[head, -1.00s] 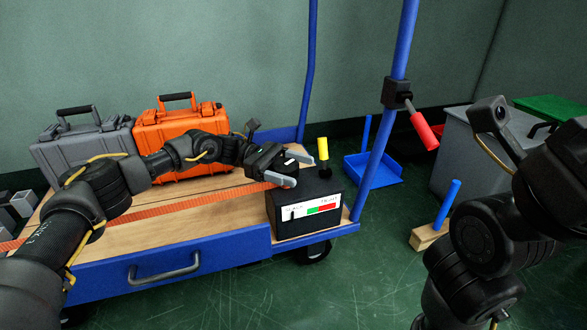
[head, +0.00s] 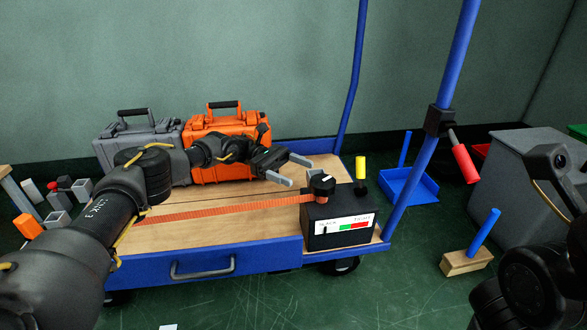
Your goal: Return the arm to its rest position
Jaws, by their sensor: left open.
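My left arm reaches in from the left over a blue cart (head: 220,252) with a wooden deck. My left gripper (head: 297,171) is open and empty, its two grey fingers pointing right. It is above the deck, just up and left of a black box (head: 335,213) at the deck's right front corner. The box has a round black knob (head: 322,184) on top and a white gauge strip with red and green on its front. An orange strap (head: 220,209) runs across the deck to the box. My right arm shows only in part at the right edge; its gripper is out of view.
An orange case (head: 225,150) and a grey case (head: 140,148) stand at the deck's back. Blue cart posts (head: 430,150) rise at right, one with a red-handled lever (head: 464,163). A yellow-topped peg (head: 361,168) stands by the box. Loose blocks (head: 58,200) lie at left.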

